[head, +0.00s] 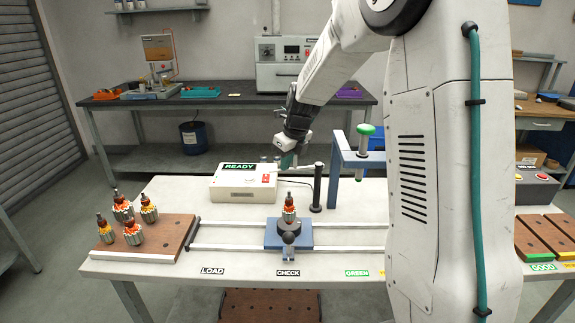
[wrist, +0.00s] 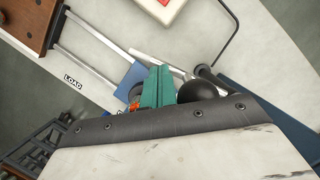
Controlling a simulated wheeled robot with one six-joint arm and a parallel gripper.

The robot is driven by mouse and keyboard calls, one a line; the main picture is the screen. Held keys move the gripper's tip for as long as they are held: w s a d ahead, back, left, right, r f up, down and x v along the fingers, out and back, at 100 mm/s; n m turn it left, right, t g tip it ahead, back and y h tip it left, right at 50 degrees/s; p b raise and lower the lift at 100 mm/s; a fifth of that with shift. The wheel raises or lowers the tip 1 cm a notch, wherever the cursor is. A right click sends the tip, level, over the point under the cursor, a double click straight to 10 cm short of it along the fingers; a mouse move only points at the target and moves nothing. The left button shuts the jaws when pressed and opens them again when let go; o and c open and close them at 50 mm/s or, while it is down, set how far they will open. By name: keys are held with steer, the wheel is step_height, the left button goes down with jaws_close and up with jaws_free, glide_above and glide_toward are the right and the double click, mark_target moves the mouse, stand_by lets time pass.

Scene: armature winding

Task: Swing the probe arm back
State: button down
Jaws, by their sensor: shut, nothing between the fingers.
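The probe arm (head: 308,167) is a thin pale rod at the top of a black post (head: 316,188), right of the white tester box. In the wrist view a pale bar (wrist: 150,59) runs to the dark post (wrist: 206,73). My gripper (head: 288,162) is shut and empty, above the back of the bench near the rod's left part. Its teal fingers (wrist: 157,87) show in the wrist view, with a black ball (wrist: 197,89) just right of them. Whether they touch it I cannot tell. An armature (head: 289,204) stands upright on the blue check fixture (head: 273,236).
The white tester box (head: 232,193) reads READY. A blue stand with a green knob (head: 365,130) rises right of the post. Several armatures stand on the wooden tray (head: 165,232) at left. Two rails (head: 235,247) cross the bench. Green and yellow trays (head: 528,243) lie at right.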

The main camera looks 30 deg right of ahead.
steer(key=shift+w+d, duration=0.2)
steer(key=shift+w, duration=0.45)
steer(key=a+v, duration=0.2)
steer(key=v, duration=0.7)
steer(key=shift+r, duration=0.5)
steer(key=shift+a, duration=0.15)
